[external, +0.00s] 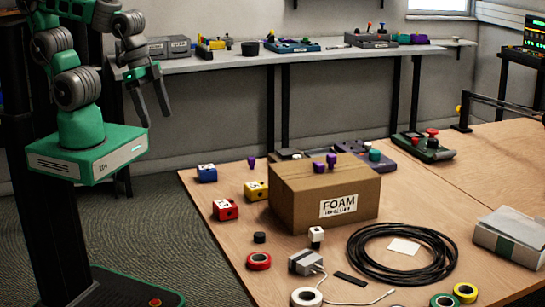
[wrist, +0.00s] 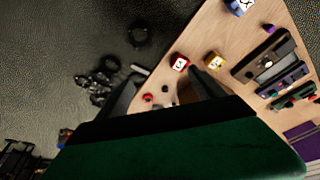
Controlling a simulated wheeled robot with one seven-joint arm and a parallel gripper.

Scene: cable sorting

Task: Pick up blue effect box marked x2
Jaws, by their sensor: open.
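The blue effect box (external: 207,173) sits near the far left corner of the wooden table. In the wrist view the blue box (wrist: 239,7) is at the top edge, partly cut off, with a white label on top; its mark is too small to read. My gripper (external: 156,119) is open and empty, raised in the air to the left of the table, apart from the blue box. Its spread fingers also show in the wrist view (wrist: 163,84).
A red box (external: 225,210) and a yellow box (external: 256,190) are near the blue one. A purple piece (external: 251,162) stands to its right. A cardboard FOAM box (external: 325,195) stands further right. A black cable coil (external: 402,254) and tape rolls lie in front.

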